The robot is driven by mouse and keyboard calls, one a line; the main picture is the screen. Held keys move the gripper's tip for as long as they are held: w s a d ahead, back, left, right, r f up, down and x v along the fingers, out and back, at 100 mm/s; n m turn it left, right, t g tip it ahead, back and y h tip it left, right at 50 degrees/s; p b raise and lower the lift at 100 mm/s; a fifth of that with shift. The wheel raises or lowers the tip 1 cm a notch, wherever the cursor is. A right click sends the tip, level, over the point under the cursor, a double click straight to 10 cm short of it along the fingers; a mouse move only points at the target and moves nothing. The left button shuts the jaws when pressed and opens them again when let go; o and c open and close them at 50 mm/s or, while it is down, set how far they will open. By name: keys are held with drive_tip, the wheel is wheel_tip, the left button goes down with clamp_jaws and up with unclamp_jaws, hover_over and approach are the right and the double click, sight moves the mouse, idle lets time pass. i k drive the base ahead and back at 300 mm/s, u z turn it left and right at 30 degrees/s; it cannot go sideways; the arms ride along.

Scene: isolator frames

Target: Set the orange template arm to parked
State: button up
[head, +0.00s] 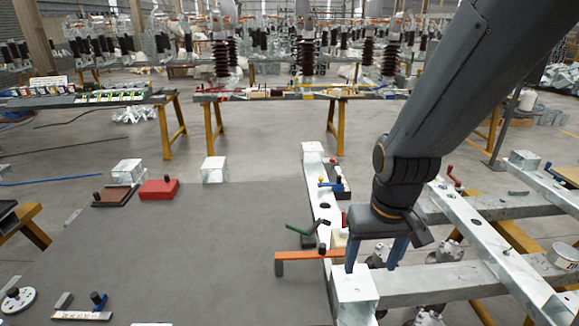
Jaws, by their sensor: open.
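The orange template arm (300,256) is a flat orange bar in the head view. It lies roughly level across the picture, and its left end bends down over the grey table top. A small dark knob (322,248) stands on it near its right part. The bar's right end is by the white beam, close to my gripper's left finger; I cannot tell whether they touch. My gripper (373,259) points down over the beam, to the right of the bar. Its two blue fingers are apart, with no object seen held between them. The parked position's marking cannot be made out.
A green lever (297,229) and a blue lever (329,184) sit along the white beam (315,170). A red block (159,189) and a brown plate (111,196) lie at the table's far left. The table's middle (190,260) is clear. Metal frames (470,208) stand at right.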

sight(322, 252)
drive_tip(key=u, duration=1.3)
drive_tip(key=k, duration=0.9)
drive_tip(key=z, duration=0.7)
drive_tip(key=i, duration=1)
